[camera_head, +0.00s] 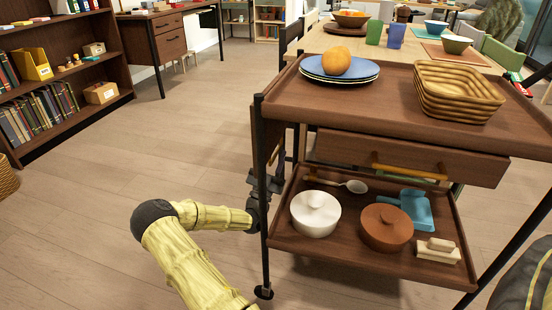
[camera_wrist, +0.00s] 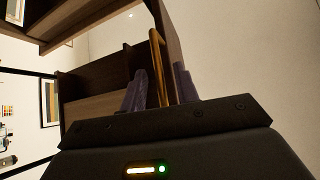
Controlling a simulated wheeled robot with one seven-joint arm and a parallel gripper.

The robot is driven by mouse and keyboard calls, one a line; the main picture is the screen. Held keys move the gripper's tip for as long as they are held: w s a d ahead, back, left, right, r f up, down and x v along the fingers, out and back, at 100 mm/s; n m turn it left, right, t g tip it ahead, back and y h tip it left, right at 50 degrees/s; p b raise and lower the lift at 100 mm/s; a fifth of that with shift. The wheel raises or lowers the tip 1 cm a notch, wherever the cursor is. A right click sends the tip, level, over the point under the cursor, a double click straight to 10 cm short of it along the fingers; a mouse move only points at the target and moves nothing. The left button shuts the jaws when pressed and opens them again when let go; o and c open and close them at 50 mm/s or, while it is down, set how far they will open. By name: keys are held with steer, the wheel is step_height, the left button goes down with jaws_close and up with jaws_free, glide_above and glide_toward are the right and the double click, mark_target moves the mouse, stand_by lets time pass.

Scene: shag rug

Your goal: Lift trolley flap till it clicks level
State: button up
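The brown trolley (camera_head: 400,101) stands at the right in the head view. Its flap (camera_head: 273,128) hangs down at the left end, a narrow dark panel seen almost edge-on beside the black post. My gripper (camera_head: 265,180) is low at that end, partly hidden by the post.
On the trolley top are blue plates (camera_head: 340,76) with an orange and a wicker basket (camera_head: 456,90). The drawer (camera_head: 410,155) is below. The lower shelf holds a white pot (camera_head: 315,215), a brown pot (camera_head: 386,228) and small items.

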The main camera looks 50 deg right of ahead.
steer(key=shift+w+d+r, duration=0.15)
steer(key=shift+d+r, duration=0.25)
steer(key=shift+c, duration=0.4)
jaws_close()
steer(key=shift+w+a, duration=0.1)
